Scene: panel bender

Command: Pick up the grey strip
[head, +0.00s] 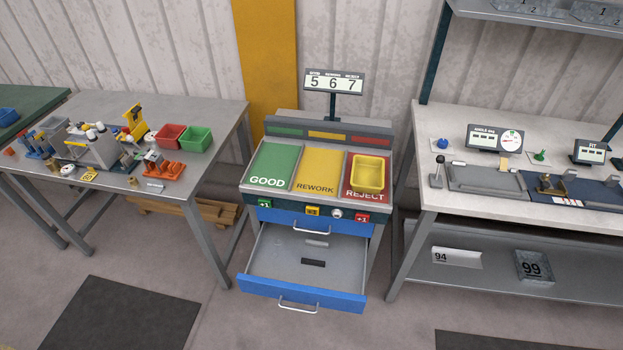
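A small light grey strip (317,243) lies in the open lower drawer (270,268) of the sorting cabinet, towards its back. A dark, nearly black strip (313,263) lies apart from it, nearer the drawer front. The drawer is pulled well out, its blue front (300,292) facing me with a metal handle (298,306). The drawer above it is shut. Neither of my grippers shows in the head view.
The cabinet top has green GOOD (272,165), yellow REWORK (318,170) and red REJECT areas, with a yellow tray (368,174) on REJECT. A cluttered table (215,120) stands left, a workbench (450,128) right. Floor before the drawer is clear, with a dark mat (120,315) left.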

